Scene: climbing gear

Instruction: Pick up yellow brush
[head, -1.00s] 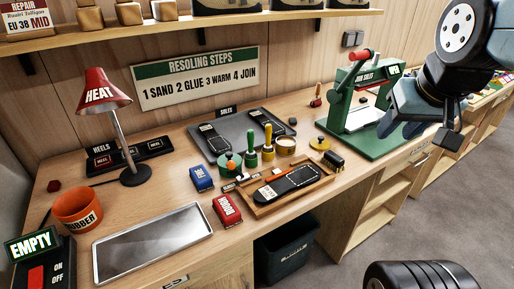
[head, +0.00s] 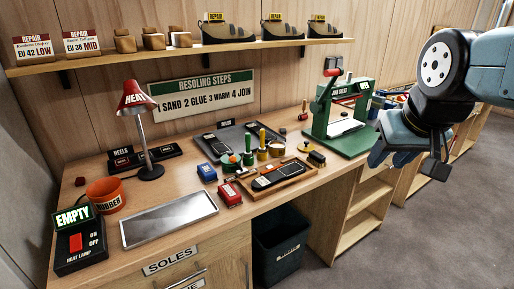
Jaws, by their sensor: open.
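A yellow-handled brush (head: 262,137) stands upright on the workbench among the glue items, beside a green-handled one (head: 248,144). Its lower end is small and hard to make out. A small dark block-shaped brush with some yellow (head: 317,159) lies farther right, near the bench's front edge; which of the two is the yellow brush I cannot tell for certain. My gripper (head: 408,163) is open and empty at the upper right, well right of both brushes and apart from them.
A green press (head: 345,138) stands between the brushes and my gripper. A wooden tray (head: 262,193) with a sole lies in front. A red block (head: 229,194), blue block (head: 206,172), brown tin (head: 277,149) and yellow disc (head: 305,146) are close by. A heat lamp (head: 136,103) stands left.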

